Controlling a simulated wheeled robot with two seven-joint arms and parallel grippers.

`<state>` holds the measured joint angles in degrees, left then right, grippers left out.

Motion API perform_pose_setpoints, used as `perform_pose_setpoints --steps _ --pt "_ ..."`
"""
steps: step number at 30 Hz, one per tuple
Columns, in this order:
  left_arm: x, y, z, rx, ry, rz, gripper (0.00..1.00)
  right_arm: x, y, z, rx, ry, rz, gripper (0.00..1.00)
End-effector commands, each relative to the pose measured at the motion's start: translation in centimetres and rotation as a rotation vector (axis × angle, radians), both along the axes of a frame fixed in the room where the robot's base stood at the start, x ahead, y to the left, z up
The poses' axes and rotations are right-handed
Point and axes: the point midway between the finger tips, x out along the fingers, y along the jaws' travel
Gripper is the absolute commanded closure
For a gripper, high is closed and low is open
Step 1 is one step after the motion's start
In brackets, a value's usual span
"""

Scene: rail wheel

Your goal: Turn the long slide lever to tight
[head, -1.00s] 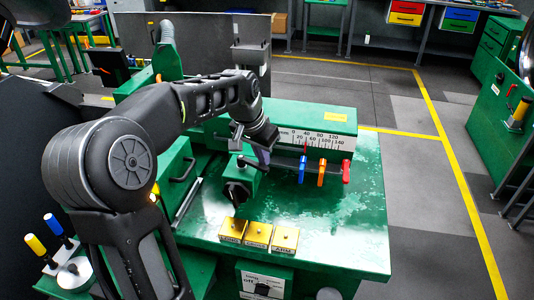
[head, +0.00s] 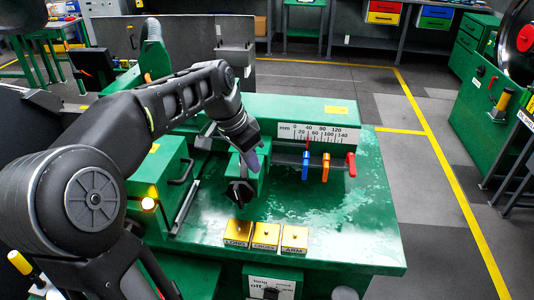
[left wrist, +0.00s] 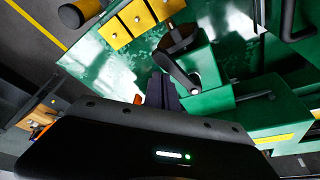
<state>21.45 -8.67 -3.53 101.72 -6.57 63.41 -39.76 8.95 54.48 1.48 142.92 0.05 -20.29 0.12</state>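The green machine carries a row of coloured levers: blue (head: 305,166), orange (head: 326,168) and red (head: 351,165). I cannot tell which is the long slide lever. My left gripper (head: 252,160) is over the green block, behind the black lever. Its fingers (left wrist: 161,91) look closed together and empty, apart from the lever. My right gripper is out of view.
A white millimetre scale (head: 318,133) is behind the coloured levers. The wet green top (head: 350,220) is clear at right.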

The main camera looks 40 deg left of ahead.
Motion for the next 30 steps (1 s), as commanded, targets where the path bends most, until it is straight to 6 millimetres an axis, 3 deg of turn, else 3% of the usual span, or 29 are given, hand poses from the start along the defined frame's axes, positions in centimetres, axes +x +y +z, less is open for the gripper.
perform_pose_setpoints --steps 12,30 --pt "-1.4 1.0 -0.1 -0.001 0.003 0.002 1.00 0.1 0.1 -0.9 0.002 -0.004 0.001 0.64" --pt "-1.8 1.4 -0.1 0.002 0.009 0.006 1.00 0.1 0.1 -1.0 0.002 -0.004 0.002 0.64"
